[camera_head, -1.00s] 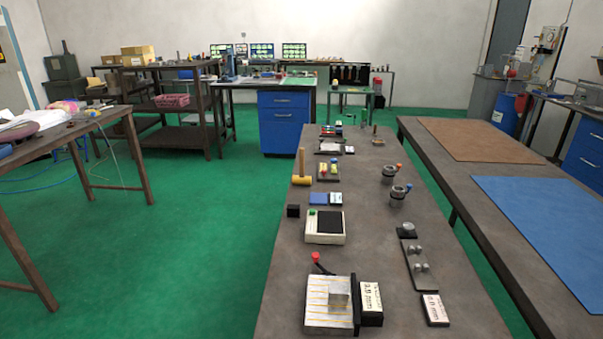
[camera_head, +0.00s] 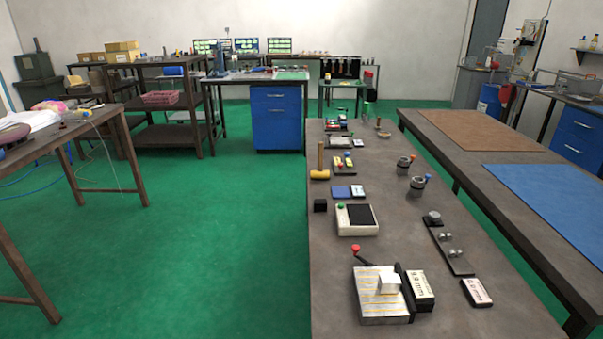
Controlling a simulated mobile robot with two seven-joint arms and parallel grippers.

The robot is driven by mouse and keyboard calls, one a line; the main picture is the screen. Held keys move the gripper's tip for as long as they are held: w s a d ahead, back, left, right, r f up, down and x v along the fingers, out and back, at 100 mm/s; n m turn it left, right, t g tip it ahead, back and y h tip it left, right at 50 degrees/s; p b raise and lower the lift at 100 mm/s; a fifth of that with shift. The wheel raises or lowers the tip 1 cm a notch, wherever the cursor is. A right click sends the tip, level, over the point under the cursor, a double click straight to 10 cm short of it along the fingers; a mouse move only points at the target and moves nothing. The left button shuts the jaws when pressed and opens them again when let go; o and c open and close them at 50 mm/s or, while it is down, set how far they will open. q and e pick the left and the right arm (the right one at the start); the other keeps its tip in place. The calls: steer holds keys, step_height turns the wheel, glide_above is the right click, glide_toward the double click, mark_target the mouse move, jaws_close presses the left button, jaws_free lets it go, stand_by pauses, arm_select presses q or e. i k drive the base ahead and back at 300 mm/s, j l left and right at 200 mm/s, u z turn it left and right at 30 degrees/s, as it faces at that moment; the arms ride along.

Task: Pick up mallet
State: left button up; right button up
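The mallet (camera_head: 320,174) stands near the left edge of the long grey workbench (camera_head: 400,227). Its yellow head rests on the bench and its brown wooden handle points upward. No gripper is near the mallet. Neither of my grippers shows in the head view.
Nearer are a blue pad (camera_head: 341,192), a black block (camera_head: 320,205), a white box with a black top (camera_head: 357,219) and a metal fixture (camera_head: 381,298). Green floor (camera_head: 230,240) lies open to the left.

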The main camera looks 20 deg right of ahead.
mark_target(319, 175)
steer(key=i+j, duration=0.25)
steer(key=i+j+z, duration=0.15)
steer(key=j, duration=0.2)
steer(key=i+j, duration=0.3)
steer(key=i+j+z, duration=0.15)
steer(key=j, duration=0.25)
steer(key=i+j, duration=0.25)
steer(key=j+z, duration=0.05)
steer(key=j, duration=0.05)
